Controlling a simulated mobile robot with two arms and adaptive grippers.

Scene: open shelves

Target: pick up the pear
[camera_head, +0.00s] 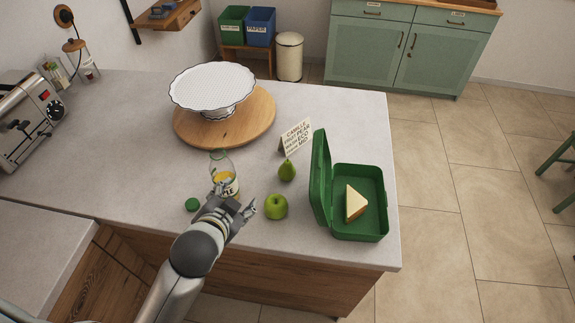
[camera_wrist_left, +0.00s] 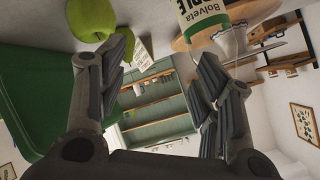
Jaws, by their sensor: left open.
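The green pear (camera_head: 287,171) stands upright on the grey counter, in front of a small printed card. A green apple (camera_head: 276,207) sits just in front of it. My left gripper (camera_head: 238,201) is open and empty, left of the apple and in front of the bottle, apart from the pear. In the left wrist view my two fingers (camera_wrist_left: 165,75) are spread wide with nothing between them. The apple (camera_wrist_left: 90,17) shows at the upper left there. A second green shape by the left finger may be the pear, partly hidden. My right gripper is not in view.
A labelled glass bottle (camera_head: 222,172) stands close behind the gripper, with a green cap (camera_head: 193,205) to its left. An open green lunchbox (camera_head: 372,235) holding a sandwich wedge (camera_head: 355,204) is on the right. A white cake stand (camera_head: 212,88) on a round board is behind.

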